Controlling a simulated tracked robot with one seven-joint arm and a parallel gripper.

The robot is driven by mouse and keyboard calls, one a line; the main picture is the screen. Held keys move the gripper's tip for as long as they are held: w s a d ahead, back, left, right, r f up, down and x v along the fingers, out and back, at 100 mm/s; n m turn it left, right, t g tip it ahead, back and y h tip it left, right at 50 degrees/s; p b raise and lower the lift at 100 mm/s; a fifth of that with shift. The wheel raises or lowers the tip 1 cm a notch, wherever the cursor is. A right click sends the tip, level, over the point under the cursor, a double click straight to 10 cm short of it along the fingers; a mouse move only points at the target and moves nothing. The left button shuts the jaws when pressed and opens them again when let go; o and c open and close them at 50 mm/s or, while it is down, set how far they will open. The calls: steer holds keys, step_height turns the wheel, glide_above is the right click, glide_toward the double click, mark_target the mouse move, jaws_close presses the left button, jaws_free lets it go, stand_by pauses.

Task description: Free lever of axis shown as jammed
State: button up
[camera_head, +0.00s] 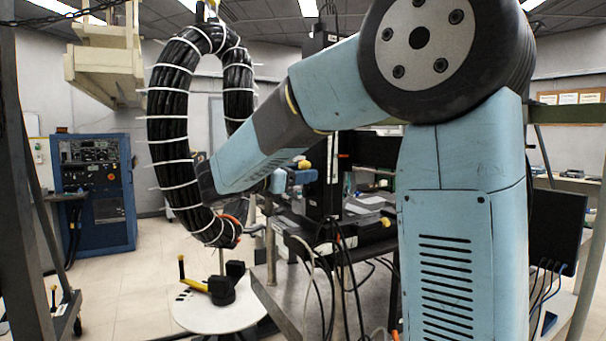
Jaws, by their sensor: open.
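No axis display that I can read and no marked jammed lever shows. A black positioning stage with a tall column (325,150) stands on a grey table (292,293), partly behind my light-blue arm. A small orange-yellow knob (305,164) shows beside the column; I cannot tell whether it is a lever. My arm reaches from the right to the left across the view. My gripper does not show; the arm's far end is beside the coil and its tip is hidden.
A large black coil with white ties (172,125) hangs at left of centre, close to my arm. A blue instrument cabinet (97,190) stands at the back left. Loose cables (345,270) hang over the table. The tiled floor (125,285) at left is mostly clear.

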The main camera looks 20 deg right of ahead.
steer(key=shift+c, duration=0.2)
jaws_close()
steer(key=shift+d, duration=0.15)
